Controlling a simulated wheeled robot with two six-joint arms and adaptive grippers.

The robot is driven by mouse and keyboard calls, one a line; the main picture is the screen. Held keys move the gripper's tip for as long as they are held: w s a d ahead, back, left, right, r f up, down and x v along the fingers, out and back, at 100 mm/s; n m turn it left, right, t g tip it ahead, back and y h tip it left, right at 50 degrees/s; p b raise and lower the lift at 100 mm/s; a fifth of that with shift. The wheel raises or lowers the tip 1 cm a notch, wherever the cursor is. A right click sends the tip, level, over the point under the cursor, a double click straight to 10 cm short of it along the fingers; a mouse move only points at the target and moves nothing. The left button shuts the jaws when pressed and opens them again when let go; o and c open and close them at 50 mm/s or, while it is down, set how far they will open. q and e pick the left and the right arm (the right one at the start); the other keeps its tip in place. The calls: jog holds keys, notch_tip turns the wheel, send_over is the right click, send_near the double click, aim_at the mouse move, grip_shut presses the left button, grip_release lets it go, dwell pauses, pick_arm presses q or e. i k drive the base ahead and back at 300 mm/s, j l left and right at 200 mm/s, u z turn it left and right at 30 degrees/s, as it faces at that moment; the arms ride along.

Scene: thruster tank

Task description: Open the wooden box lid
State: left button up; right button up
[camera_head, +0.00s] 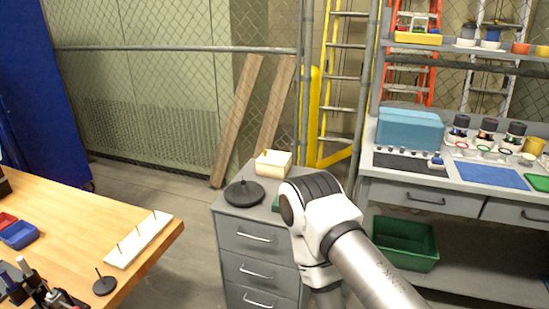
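A small pale cream box (274,165), which looks like the wooden box, stands at the back of the grey drawer cabinet's top. A small orange-brown knob (265,153) shows on its top, and the lid appears to be on. My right arm comes in from the bottom right, and its white and black joint is in front of the cabinet, just right of and nearer than the box. The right gripper is hidden behind the arm or out of frame. I cannot make out my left gripper in this view.
A black disc with an upright peg (244,193) sits left of the box on the grey drawer cabinet (250,240). A green item (276,203) is partly hidden by my arm. A wooden table (120,202) stands left; a grey workbench (460,183) stands right, with a green bin (405,245) below.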

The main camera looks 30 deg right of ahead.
aim_at(279, 159)
jog(key=i+z, duration=0.15)
jog(key=z, duration=0.8)
